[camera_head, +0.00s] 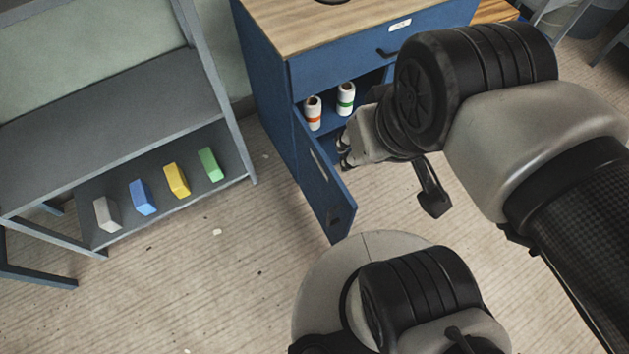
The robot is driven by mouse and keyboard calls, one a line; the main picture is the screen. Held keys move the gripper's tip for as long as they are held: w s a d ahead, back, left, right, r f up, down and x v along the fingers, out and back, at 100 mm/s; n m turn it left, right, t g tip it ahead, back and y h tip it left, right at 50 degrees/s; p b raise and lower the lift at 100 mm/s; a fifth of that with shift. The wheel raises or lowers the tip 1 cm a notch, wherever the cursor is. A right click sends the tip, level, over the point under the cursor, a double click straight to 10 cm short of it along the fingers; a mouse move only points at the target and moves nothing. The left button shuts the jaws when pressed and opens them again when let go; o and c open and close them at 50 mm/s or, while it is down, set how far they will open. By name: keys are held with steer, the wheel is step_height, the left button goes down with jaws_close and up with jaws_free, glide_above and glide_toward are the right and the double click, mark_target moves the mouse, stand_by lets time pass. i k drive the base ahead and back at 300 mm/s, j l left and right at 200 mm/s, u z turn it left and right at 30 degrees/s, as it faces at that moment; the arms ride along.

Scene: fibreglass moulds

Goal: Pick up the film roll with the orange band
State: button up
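The film roll with the orange band (313,113) is white and stands upright on the shelf inside the blue cabinet, at the left. A like white roll with a green band (346,98) stands to its right, a little apart. My gripper (344,150) is at the cabinet opening, below and to the right of the orange-banded roll in the picture. It appears apart from both rolls. Its fingers are small and partly hidden by my wrist, so I cannot tell how far they are open.
The blue cabinet door (325,190) hangs open towards me, left of my gripper. A closed drawer (380,50) is above the opening, under a wooden top (330,25). A grey shelf unit (110,120) with several coloured blocks stands left. The floor between is mostly clear.

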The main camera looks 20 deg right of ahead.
mark_target(313, 104)
steer(key=k, duration=0.65)
steer(key=i+j+z, duration=0.1)
steer(key=z, duration=1.6)
steer(key=i+j, duration=0.1)
steer(key=j, duration=0.4)
steer(key=i+j, duration=0.15)
steer(key=j, duration=0.35)
steer(key=i+j, duration=0.1)
steer(key=j, duration=0.35)
steer(key=i+j+z, duration=0.1)
steer(key=j, duration=0.4)
steer(key=i+j, duration=0.1)
steer(key=j, duration=0.4)
steer(key=i+j, duration=0.1)
steer(key=j, duration=0.4)
